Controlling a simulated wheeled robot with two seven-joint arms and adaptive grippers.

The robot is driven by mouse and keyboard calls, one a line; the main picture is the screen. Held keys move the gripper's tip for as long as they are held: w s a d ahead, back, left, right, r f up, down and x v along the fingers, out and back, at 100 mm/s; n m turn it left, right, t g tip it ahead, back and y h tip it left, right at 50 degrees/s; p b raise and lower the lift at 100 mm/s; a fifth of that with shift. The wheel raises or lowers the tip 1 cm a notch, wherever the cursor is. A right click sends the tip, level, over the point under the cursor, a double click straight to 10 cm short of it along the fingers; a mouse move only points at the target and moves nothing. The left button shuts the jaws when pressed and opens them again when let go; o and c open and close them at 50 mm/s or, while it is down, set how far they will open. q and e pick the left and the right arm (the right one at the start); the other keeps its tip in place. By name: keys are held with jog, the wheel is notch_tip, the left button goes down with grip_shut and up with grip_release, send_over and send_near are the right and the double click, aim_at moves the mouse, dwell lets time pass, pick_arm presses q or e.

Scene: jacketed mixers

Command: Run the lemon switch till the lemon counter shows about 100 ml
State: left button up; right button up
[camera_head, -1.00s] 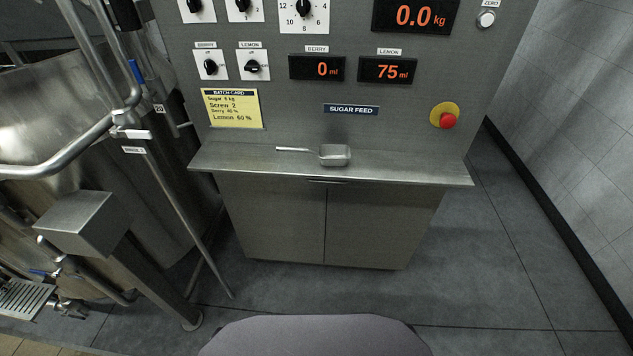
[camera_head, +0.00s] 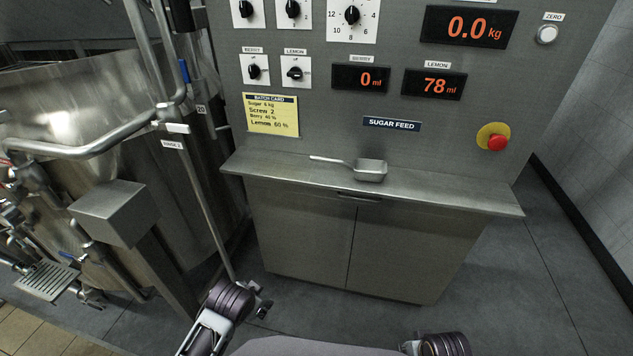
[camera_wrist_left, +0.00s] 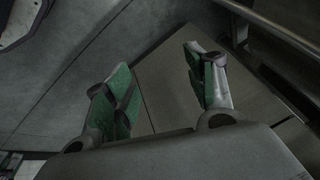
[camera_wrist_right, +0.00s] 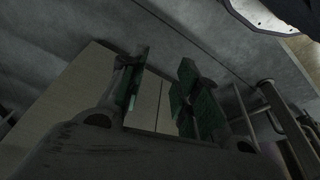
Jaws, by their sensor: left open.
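The lemon switch (camera_head: 294,73) is a black knob on a white plate on the grey panel, its handle lying about level. The lemon counter (camera_head: 434,85) reads 78 ml in orange. My left gripper (camera_wrist_left: 160,70) is open and empty in the left wrist view. In the head view my left arm shows at the bottom, low in front of the cabinet and well below the switch. My right gripper (camera_wrist_right: 163,80) is open and empty in the right wrist view. In the head view only a piece of my right arm shows at the bottom edge.
The berry switch (camera_head: 254,71) sits just left of the lemon one, and the berry counter (camera_head: 360,79) reads 0 ml. A metal scoop (camera_head: 369,170) lies on the shelf (camera_head: 455,196). A red stop button (camera_head: 497,142) is at the right. Steel pipes (camera_head: 75,150) stand at the left.

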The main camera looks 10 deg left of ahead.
aim_at(295, 74)
pick_arm(q)
jog(key=w+d+r+m+t+h, duration=0.1)
jog(key=w+r+m+t, duration=0.4)
jog(key=r+m, duration=0.5)
jog(key=w+d+r+m+t+h, duration=0.1)
jog(key=w+r+m+t, duration=0.5)
jog(key=r, duration=1.3)
jog(key=w+d+r+m+t+h+b, duration=0.1)
jog(key=w+d+r+m+t, duration=0.2)
jog(key=w+r+m+t, duration=0.3)
jog(key=w+r+m, duration=0.4)
jog(key=r+m, duration=0.5)
jog(key=m, duration=0.1)
jog(key=shift+w, duration=0.4)
pick_arm(e)
jog(key=s+f, duration=0.3)
jog(key=f, duration=1.1)
jog(key=s+d+f, duration=0.1)
jog(key=s+f, duration=0.3)
jog(key=f, duration=1)
jog(key=shift+s+g, duration=0.15)
jog(key=shift+g, duration=0.25)
pick_arm(q)
jog(key=shift+w+r, duration=0.15)
